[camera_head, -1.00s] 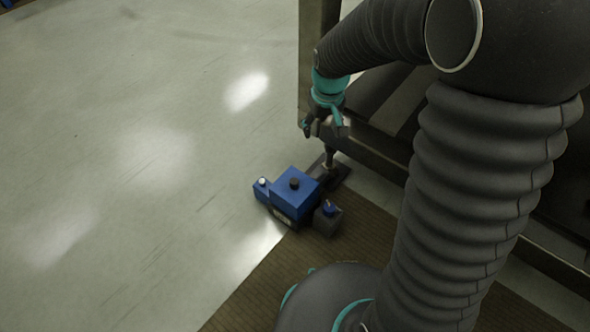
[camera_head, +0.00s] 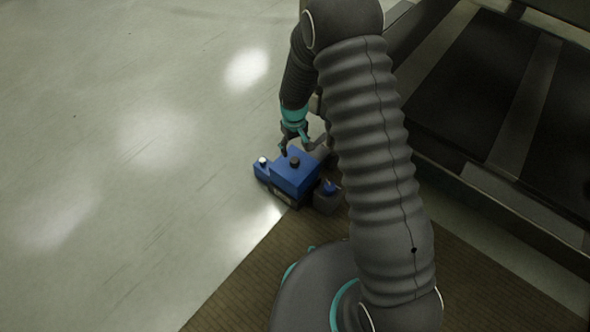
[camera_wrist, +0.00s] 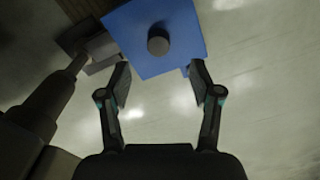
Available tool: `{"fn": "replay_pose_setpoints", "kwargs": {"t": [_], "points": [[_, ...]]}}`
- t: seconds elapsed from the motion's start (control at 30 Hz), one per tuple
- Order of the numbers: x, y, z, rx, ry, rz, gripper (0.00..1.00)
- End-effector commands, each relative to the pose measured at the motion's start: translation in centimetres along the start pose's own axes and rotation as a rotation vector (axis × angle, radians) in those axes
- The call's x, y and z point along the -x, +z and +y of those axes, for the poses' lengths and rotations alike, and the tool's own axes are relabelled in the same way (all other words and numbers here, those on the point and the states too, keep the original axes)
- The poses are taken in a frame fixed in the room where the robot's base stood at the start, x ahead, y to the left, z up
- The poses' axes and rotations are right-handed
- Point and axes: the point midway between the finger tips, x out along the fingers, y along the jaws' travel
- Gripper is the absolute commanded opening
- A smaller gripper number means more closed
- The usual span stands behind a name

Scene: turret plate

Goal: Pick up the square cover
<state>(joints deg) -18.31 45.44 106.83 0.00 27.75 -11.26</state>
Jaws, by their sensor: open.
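The square cover (camera_head: 295,174) is blue with a dark round knob (camera_head: 294,162) on top, and it sits on a dark box low near the floor. In the wrist view the blue cover (camera_wrist: 171,52) fills the top middle, with its knob (camera_wrist: 158,42) ahead of the fingers. My gripper (camera_head: 292,146) is above the cover's far edge in the head view. In the wrist view my gripper (camera_wrist: 160,88) is open, its two fingers apart with nothing between them. The fingertips lie just short of the knob. The exact height gap is hard to tell.
A smaller blue block with a light knob (camera_head: 262,163) stands left of the cover. A dark block with a blue-topped knob (camera_head: 328,194) stands to its right. A dark low frame (camera_head: 480,100) lies to the right. A brown mat (camera_head: 235,290) lies in front; pale floor at left is clear.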

Motion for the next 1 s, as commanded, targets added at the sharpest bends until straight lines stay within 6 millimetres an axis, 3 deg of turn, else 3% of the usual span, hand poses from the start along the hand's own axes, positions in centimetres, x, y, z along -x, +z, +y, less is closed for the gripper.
{"fn": "replay_pose_setpoints", "kwargs": {"t": [0.1, 0.37, 0.7, 1.0], "points": [[-2.0, 0.0, 0.0, -0.001, 0.000, -0.002, 0.64], [-3.7, 0.0, 0.0, -0.001, 0.000, 0.000, 0.64], [-7.9, -0.3, 0.2, -0.001, 0.000, -0.002, 0.64], [-8.6, -0.3, 0.2, 0.000, 0.000, 0.001, 0.64]]}}
